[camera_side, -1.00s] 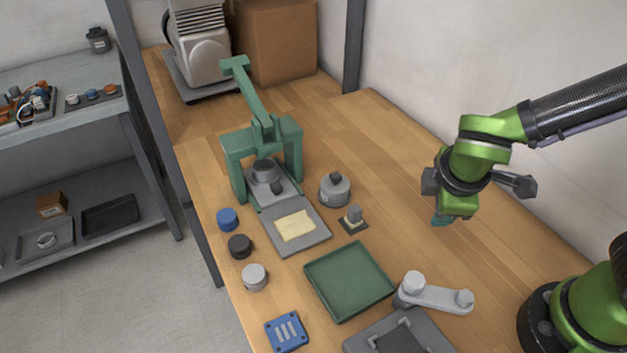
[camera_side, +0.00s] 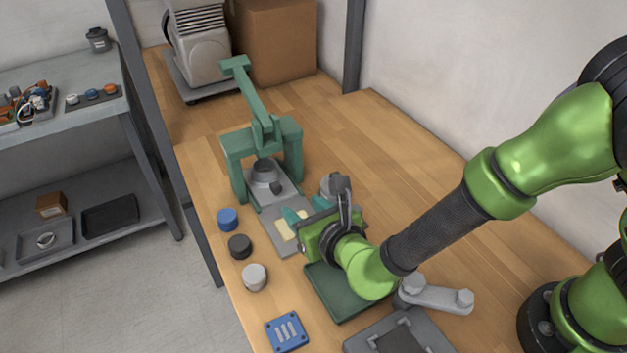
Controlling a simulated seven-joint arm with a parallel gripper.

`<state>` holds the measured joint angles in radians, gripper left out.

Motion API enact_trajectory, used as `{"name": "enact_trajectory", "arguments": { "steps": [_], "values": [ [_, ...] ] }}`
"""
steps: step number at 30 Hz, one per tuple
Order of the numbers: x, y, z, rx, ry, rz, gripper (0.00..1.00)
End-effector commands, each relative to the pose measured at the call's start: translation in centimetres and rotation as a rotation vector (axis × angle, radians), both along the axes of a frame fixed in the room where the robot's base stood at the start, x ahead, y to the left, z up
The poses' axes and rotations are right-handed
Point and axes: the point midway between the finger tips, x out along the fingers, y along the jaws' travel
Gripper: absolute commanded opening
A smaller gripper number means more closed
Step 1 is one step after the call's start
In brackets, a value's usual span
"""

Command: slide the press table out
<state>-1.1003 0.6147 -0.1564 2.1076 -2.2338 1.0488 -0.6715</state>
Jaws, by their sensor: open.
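The green press (camera_side: 262,140) stands on the wooden bench with its lever raised up and to the left. The press table (camera_side: 285,199) is a light grey slide low between the press's uprights. A round grey piece sits on it, and a small dark knob (camera_side: 276,188) is at its front. A grey plate (camera_side: 289,251) with a cream patch lies in front of the press. My gripper (camera_side: 298,222) is open over this plate, its teal fingertips in front of the knob and apart from it.
Blue (camera_side: 227,219), black (camera_side: 239,246) and grey (camera_side: 254,277) round pieces stand along the left bench edge. A grey cylinder (camera_side: 328,182) is partly hidden behind my gripper. A green tray (camera_side: 335,305) lies under my wrist. The bench's back right is clear.

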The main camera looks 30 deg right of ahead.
Motion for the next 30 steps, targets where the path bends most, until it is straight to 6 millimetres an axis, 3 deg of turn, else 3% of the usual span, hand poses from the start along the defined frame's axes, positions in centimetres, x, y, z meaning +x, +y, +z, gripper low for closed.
{"name": "enact_trajectory", "arguments": {
  "steps": [15,22,30],
  "values": [
    [10.2,-0.1,-4.2,0.003,0.001,-0.006,0.49],
    [12.4,-0.1,-5.1,0.004,0.000,-0.004,0.49],
    [12.7,0.0,-5.2,0.003,0.001,-0.002,0.49]
  ]
}}
